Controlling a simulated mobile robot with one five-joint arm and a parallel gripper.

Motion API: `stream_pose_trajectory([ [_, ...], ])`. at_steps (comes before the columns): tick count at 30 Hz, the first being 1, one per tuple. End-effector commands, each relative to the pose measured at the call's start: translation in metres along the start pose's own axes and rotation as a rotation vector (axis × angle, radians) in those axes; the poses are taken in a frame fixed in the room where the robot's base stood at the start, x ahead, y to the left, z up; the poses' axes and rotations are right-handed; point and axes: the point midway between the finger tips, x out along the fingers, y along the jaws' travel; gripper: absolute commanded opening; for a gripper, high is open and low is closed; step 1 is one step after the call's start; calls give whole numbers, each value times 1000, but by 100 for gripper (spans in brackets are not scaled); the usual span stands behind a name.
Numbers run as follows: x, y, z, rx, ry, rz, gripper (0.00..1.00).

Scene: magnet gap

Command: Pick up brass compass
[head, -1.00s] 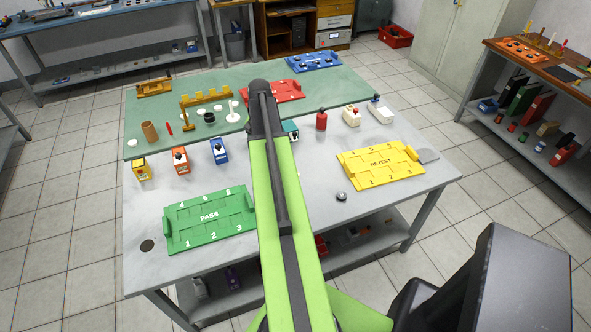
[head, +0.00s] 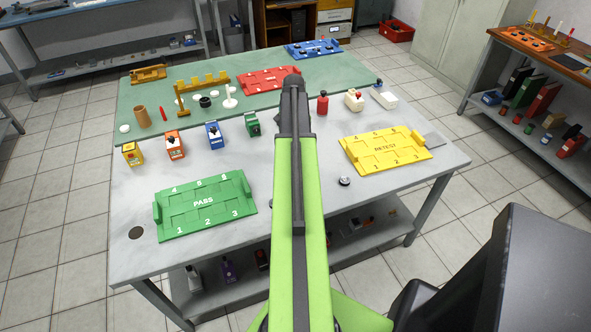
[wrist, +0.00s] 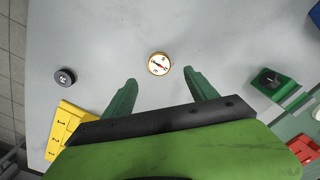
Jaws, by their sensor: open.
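The brass compass (wrist: 159,63) is a small round disc with a gold rim, white face and red needle. It lies flat on the grey tabletop in the wrist view. My gripper (wrist: 160,80) is open above the table, with its two green fingers spread and empty. In the wrist view the compass sits between and just beyond the fingertips, apart from both. In the head view my arm covers the compass, and my fingers cannot be made out there.
A black round knob (head: 344,181) and the yellow RETEST tray (head: 387,151) are on the table's right side. A green block (head: 253,125) stands left of my arm. The green PASS tray (head: 205,206) is at front left. Bare tabletop surrounds the compass.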

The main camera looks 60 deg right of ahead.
Motion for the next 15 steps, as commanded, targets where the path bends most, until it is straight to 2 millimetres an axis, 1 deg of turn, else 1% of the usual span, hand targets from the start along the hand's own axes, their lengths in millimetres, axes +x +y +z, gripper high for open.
stream_pose_trajectory([
  [1, 16, 0, 0, 0, 0, 0, 67],
  [3, 19, 0, 0, -1, 0, 0, 67],
  [8, 18, 0, 1, -1, 0, 0, 67],
  [11, 30, 0, 2, -1, 0, 0, 67],
  [15, 56, 2, 5, -1, 0, 0, 67],
])
